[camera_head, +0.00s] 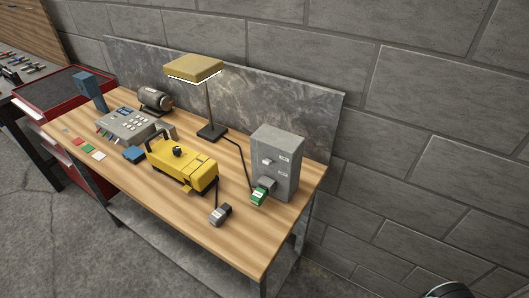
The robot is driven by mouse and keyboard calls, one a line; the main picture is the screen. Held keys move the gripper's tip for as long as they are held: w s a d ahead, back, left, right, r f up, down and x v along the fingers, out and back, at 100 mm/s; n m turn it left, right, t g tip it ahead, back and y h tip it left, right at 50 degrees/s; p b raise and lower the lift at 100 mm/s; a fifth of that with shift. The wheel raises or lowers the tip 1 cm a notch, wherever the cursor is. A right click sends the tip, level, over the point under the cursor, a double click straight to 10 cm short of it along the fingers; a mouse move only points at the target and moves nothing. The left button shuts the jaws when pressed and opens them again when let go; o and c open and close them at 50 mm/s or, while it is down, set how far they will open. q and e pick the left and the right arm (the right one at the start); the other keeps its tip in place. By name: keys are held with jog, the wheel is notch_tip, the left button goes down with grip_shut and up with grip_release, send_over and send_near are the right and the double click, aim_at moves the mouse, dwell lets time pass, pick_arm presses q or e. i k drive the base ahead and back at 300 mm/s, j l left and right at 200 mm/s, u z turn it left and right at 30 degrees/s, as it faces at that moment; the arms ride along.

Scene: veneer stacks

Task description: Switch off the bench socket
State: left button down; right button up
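The bench socket appears to be the upright grey box (286,170) at the right end of the wooden workbench (237,245). Its front carries a small light-coloured switch-like part and small labels too small to read. A green plug-like piece (260,195) sits at the foot of its front, against a grey part. I cannot tell the switch position. The desk lamp (195,68) behind the middle of the bench glows under its shade, and a dark cord runs from its base toward the box. Neither of my grippers shows.
A yellow machine (190,170) stands mid-bench, with a loose grey plug (220,214) near the front edge. A grey keypad unit (124,125), a motor (154,100) and coloured cards lie to the left. A grey backboard (310,103) rises behind. The front right bench top is clear.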

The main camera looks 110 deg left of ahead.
aim_at(268, 161)
jog(key=u, duration=1.3)
